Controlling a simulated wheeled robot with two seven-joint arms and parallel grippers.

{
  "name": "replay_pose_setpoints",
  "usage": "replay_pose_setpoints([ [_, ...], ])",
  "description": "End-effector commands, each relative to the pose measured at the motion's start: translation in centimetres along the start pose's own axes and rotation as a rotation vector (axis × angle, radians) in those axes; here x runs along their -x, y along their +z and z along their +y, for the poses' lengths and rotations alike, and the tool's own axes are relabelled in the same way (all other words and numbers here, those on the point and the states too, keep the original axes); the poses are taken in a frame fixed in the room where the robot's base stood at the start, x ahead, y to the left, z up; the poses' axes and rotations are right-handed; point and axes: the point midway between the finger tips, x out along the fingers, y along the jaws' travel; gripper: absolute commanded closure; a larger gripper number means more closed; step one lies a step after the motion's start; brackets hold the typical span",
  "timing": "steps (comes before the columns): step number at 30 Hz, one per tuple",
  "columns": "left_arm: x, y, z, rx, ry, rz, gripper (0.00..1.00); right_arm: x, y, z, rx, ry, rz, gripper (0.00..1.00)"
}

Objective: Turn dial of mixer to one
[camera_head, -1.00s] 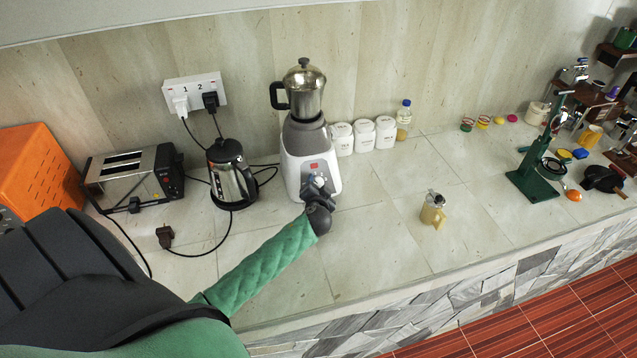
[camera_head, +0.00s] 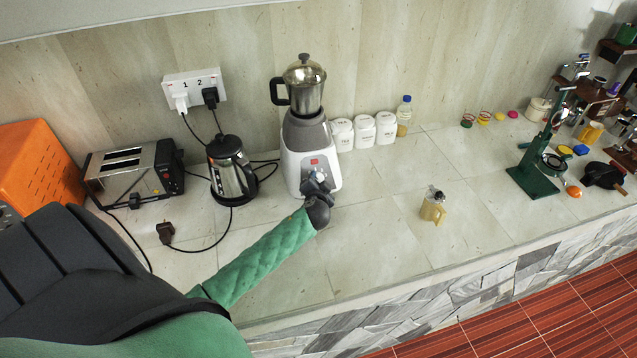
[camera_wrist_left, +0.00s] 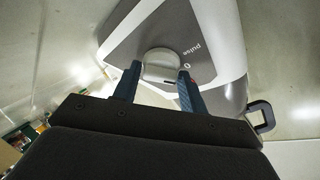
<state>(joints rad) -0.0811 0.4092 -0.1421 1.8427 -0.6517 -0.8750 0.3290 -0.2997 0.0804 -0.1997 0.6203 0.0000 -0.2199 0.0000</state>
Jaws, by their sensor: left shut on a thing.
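The mixer (camera_head: 309,140) stands on the counter against the wall, with a white base and a lidded steel jar (camera_head: 304,88) on top. Its dial (camera_head: 319,175) is low on the front face, partly covered by my gripper. My left gripper (camera_head: 317,183) is at that face. The word "pulse" and a "0" are printed beside the dial. The right gripper is not in view.
A kettle (camera_head: 231,172) and a toaster (camera_head: 133,172) stand left of the mixer, with cables and a loose plug (camera_head: 166,233) on the counter. White canisters (camera_head: 364,131) and a bottle (camera_head: 403,116) stand right of it. The counter before the mixer is mostly clear.

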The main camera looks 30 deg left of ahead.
Motion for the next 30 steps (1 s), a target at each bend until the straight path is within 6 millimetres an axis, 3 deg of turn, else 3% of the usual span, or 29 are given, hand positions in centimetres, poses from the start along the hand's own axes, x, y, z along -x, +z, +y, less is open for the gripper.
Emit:
replay_pose_setpoints([
  [18, 0.04, -0.17, -0.24, -0.419, 0.171, 0.003, 0.8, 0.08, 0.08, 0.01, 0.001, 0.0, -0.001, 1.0],
  [30, 0.04, -0.14, -0.2, -0.567, 0.233, 0.002, 0.8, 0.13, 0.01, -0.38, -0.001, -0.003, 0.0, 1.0],
])
